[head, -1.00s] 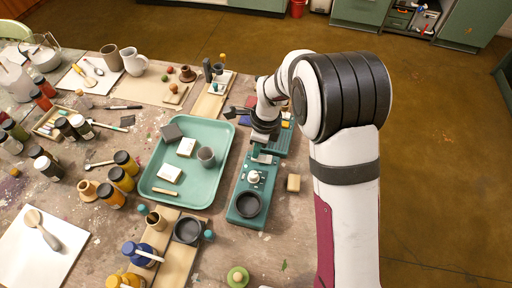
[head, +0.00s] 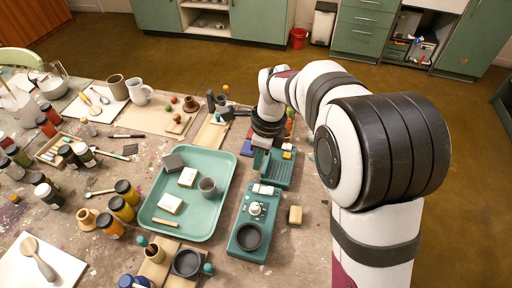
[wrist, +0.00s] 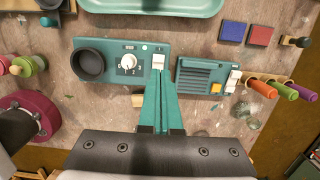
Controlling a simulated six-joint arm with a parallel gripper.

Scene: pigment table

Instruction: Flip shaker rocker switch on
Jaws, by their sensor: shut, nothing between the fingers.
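The teal shaker (head: 237,241) stands right of the tray, with a dark round cup, a white dial and a white rocker switch (head: 263,190) at its far end. In the wrist view the shaker (wrist: 108,64) lies ahead, and its rocker switch (wrist: 158,62) is just beyond my fingertips. Which way the rocker is tipped is too small to tell. My gripper (wrist: 159,76) is shut and empty, its teal fingers together and pointing at the switch end. In the head view my gripper (head: 259,158) is above the area beyond the switch; contact is not visible.
A second teal unit (wrist: 203,77) with a slotted top, yellow button and white switch stands right of the shaker in the wrist view. A teal tray (head: 228,166) holds blocks and a cup. A small tan block (head: 295,215) lies beside the shaker. Orange, green and purple handles are near.

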